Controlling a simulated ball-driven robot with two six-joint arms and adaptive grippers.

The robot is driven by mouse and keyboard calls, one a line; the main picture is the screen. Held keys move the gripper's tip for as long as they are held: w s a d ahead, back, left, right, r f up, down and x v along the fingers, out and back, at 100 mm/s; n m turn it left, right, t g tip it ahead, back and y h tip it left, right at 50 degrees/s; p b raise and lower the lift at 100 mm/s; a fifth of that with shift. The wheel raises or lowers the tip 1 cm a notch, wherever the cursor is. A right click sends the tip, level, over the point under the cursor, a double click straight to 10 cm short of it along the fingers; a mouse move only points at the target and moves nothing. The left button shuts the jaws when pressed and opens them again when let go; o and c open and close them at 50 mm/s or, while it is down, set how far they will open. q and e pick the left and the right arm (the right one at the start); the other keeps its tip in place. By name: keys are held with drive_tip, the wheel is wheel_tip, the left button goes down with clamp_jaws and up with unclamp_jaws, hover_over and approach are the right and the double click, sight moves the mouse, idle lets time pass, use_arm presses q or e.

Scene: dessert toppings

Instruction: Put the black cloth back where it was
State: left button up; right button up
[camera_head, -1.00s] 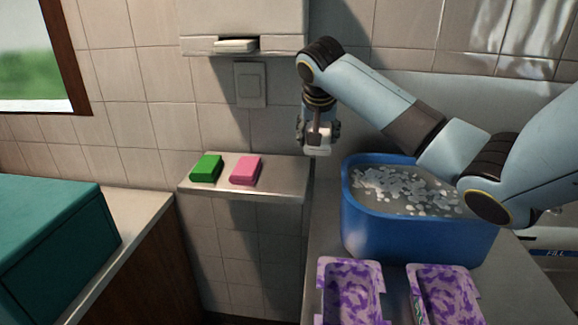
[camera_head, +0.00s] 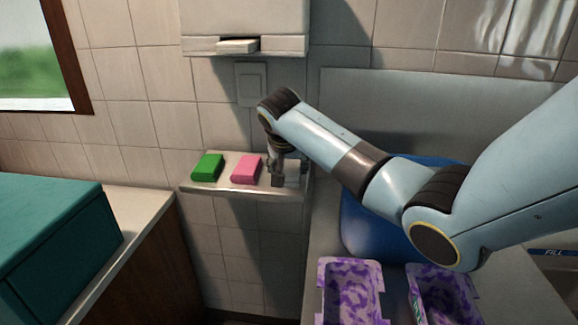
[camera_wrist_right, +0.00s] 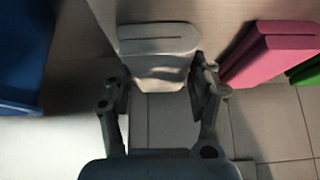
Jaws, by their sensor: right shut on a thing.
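No black cloth shows. My left gripper is not in view.
A blue tub (camera_head: 365,225) stands right of the shelf, largely hidden by my right arm. Two purple-patterned trays (camera_head: 350,290) (camera_head: 442,295) are in front of it. A white dispenser (camera_head: 243,28) hangs above the shelf. A teal box (camera_head: 55,235) is at left.

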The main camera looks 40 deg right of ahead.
drive_tip(key=o, duration=1.1)
drive_tip(key=v, duration=1.2)
drive_tip(key=shift+r, duration=0.1)
drive_tip(key=shift+w, duration=0.1)
